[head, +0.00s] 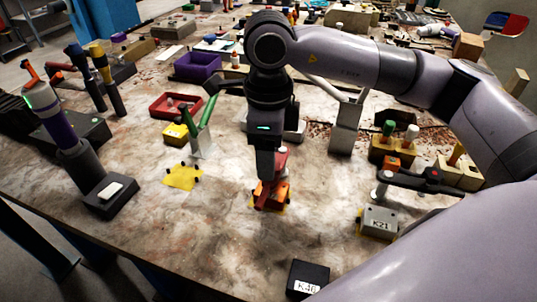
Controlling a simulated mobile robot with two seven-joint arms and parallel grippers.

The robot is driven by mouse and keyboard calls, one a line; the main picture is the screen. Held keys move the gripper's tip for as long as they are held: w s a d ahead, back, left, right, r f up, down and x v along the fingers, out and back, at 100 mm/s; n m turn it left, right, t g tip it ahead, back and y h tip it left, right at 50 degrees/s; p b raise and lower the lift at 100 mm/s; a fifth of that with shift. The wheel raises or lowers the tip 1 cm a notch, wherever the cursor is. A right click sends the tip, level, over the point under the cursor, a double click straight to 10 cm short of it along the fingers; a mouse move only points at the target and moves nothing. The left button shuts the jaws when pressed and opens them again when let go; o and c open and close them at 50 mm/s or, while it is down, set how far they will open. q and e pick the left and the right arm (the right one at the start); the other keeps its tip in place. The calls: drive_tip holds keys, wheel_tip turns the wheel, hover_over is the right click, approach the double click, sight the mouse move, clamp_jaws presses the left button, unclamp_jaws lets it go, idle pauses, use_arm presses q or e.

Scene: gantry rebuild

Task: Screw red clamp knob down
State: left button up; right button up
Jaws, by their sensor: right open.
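My right gripper (269,180) points straight down at the middle of the table, directly over a small orange-red clamp piece (272,193). The clamp piece sits low on the table with a bit of yellow at its base. The gripper is open, and its fingers are mostly hidden by the wrist and the red parts around them. I cannot tell whether the fingers touch the red knob, or exactly where the knob ends and the clamp begins. My left gripper is not in view.
A grey block marked K21 (379,223) and a black block marked K48 (308,279) stand at right and front. A green-handled grey stand (203,143), a yellow patch (183,177) and a red tray (174,105) lie left.

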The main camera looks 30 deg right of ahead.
wheel_tip(320, 180, up, 6)
drive_tip(key=shift+r, duration=0.1)
drive_tip(key=shift+s, duration=0.1)
idle(0.6)
